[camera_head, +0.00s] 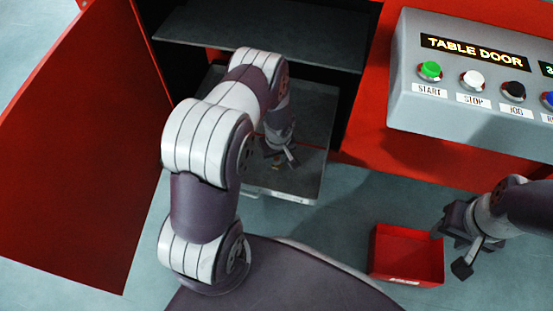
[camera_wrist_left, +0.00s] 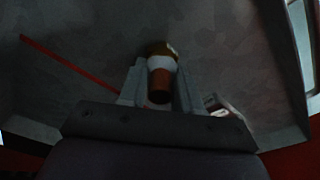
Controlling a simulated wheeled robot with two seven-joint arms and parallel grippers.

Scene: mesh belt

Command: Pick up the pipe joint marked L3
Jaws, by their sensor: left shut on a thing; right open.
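My left gripper (camera_head: 280,160) is inside the open cabinet, low over the grey drawer tray (camera_head: 312,180). In the left wrist view its fingers are shut on an orange-brown pipe joint (camera_wrist_left: 159,80) with a white band. A mark on the band is too small and dark to read, so I cannot tell whether it says L3. In the head view the joint is mostly hidden by the gripper. I cannot tell whether it still touches the tray. My right gripper (camera_head: 456,252) is open and empty beside the red bin (camera_head: 407,282).
A red cabinet door (camera_head: 85,150) stands open at the left. A dark shelf (camera_head: 260,38) lies above the tray. A grey control panel (camera_head: 470,95) with buttons, reading TABLE DOOR, is at the upper right. A small white-and-red thing (camera_wrist_left: 215,104) lies beside the left fingers.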

